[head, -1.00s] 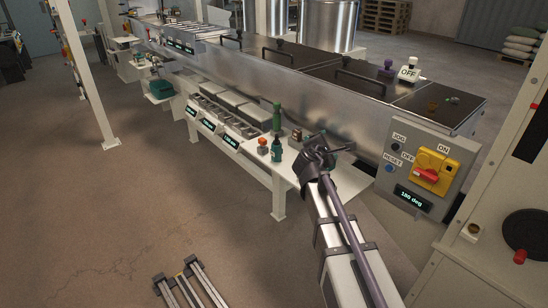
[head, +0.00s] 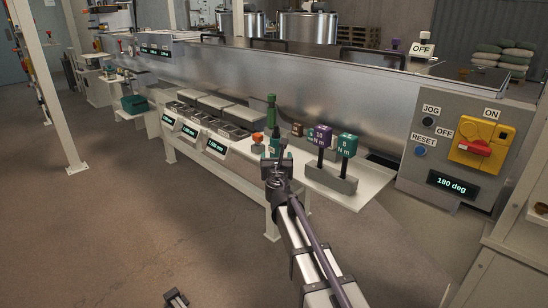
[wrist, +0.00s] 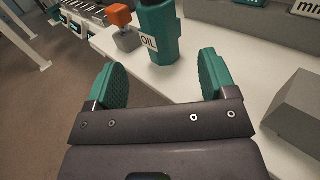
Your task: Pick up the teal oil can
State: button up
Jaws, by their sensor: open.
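The teal oil can (wrist: 164,32), with a white label reading OIL, stands on the white shelf in the wrist view. Its top is cut off by the frame edge. My gripper (wrist: 163,76) is open and empty, its two teal pads spread on either side with the can straight ahead between and beyond them, not touching. In the head view the oil can (head: 274,143) is partly hidden behind my gripper (head: 277,158).
An orange-topped item (wrist: 122,18) stands just left of the can. To the right are a grey holder (head: 331,179) with purple and teal torque tools. A steel wall (head: 340,110) rises behind the shelf (head: 375,182).

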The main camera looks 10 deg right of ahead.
aim_at(276, 144)
jog(key=w, duration=0.3)
jog(key=w+d, duration=0.1)
jog(key=w, duration=0.6)
jog(key=shift+w+d, duration=0.3)
jog(key=shift+d, duration=0.05)
jog(key=shift+c, duration=0.3)
jog(key=c, duration=1.1)
jog(key=shift+r, duration=0.1)
notch_tip(276, 144, up, 32)
jog(key=p, duration=3.1)
jog(key=shift+s+f, duration=0.1)
jog(key=shift+f, duration=0.15)
jog(key=shift+c, duration=0.2)
jog(key=shift+f, duration=0.3)
